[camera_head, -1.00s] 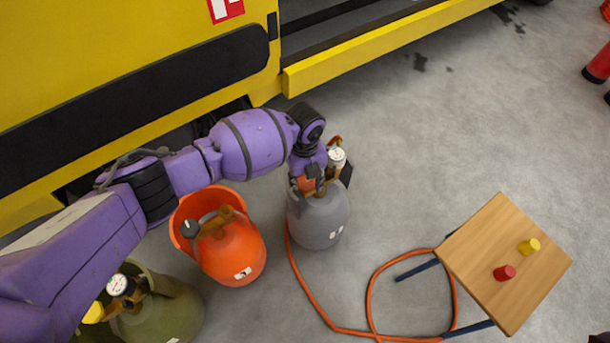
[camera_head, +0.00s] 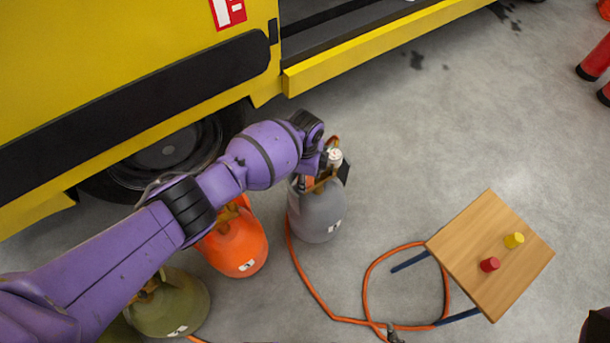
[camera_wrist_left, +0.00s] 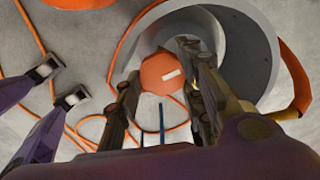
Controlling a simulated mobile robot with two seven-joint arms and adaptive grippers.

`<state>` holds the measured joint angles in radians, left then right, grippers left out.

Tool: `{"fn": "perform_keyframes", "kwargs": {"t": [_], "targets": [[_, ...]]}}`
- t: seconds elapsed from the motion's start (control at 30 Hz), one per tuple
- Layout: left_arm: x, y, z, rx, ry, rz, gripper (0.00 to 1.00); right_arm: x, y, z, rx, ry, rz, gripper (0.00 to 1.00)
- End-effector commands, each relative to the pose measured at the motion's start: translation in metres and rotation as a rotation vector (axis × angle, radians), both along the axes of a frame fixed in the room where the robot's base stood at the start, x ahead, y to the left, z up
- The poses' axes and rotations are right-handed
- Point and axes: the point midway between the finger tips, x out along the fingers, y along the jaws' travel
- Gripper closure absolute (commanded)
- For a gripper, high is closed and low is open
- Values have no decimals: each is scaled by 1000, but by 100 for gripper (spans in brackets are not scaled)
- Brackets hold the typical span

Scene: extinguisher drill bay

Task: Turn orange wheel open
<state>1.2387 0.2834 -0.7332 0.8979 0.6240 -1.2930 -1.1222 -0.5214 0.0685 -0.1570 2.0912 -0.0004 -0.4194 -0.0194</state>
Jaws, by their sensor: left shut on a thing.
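The orange wheel (camera_wrist_left: 163,73) shows in the left wrist view as a faceted orange disc with a white mark. It belongs to the grey cylinder (camera_head: 318,218), which stands upright on the floor. My left gripper (camera_wrist_left: 160,80) is shut on the wheel, with one finger on each side. In the head view my left gripper (camera_head: 312,182) is at the top of the grey cylinder, beside a white gauge (camera_head: 335,157). There the wheel is mostly hidden by the gripper and wrist.
An orange cylinder (camera_head: 235,250) and an olive cylinder (camera_head: 175,308) stand left of the grey one, partly under my arm. A wooden stool (camera_head: 462,252) bears a red and a yellow piece. An orange hose (camera_head: 312,300) lies between. A yellow vehicle (camera_head: 360,50) stands behind.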

Motion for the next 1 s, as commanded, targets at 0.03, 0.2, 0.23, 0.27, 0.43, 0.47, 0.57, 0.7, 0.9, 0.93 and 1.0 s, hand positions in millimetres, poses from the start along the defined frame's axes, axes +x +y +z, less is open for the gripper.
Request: {"fn": "perform_keyframes", "kwargs": {"t": [0.03, 0.2, 0.23, 0.27, 0.43, 0.47, 0.57, 0.7, 0.9, 0.93, 1.0], "targets": [[-2, 6, 0, 13, 9, 49, 90, 1, 0, 3, 0, -2, 1, 100], [-3, 6, -1, 13, 9, 193, 90, 1, 1, 7, 0, -3, 4, 100], [-3, 5, -1, 13, 8, 216, 90, 1, 1, 8, -1, -4, 5, 100], [-3, 5, -1, 13, 8, 237, 90, 1, 1, 8, -1, -4, 5, 100], [-3, 4, -2, 13, 9, 344, 90, 2, 2, 12, -1, -6, 8, 100], [-4, 4, -2, 13, 9, 359, 90, 2, 2, 12, -1, -7, 8, 100], [-4, 4, -3, 13, 10, 401, 90, 3, 2, 14, -1, -10, 8, 100], [-4, 4, -3, 13, 9, 441, 90, 4, 2, 15, -1, -12, 8, 100], [-5, 3, -3, 13, 10, 464, 90, 4, 1, 16, -2, -13, 8, 100], [-5, 3, -4, 13, 10, 465, 90, 4, 1, 16, -2, -13, 8, 100], [-5, 3, -4, 12, 11, 466, 90, 4, 1, 16, -2, -13, 7, 100]]}}
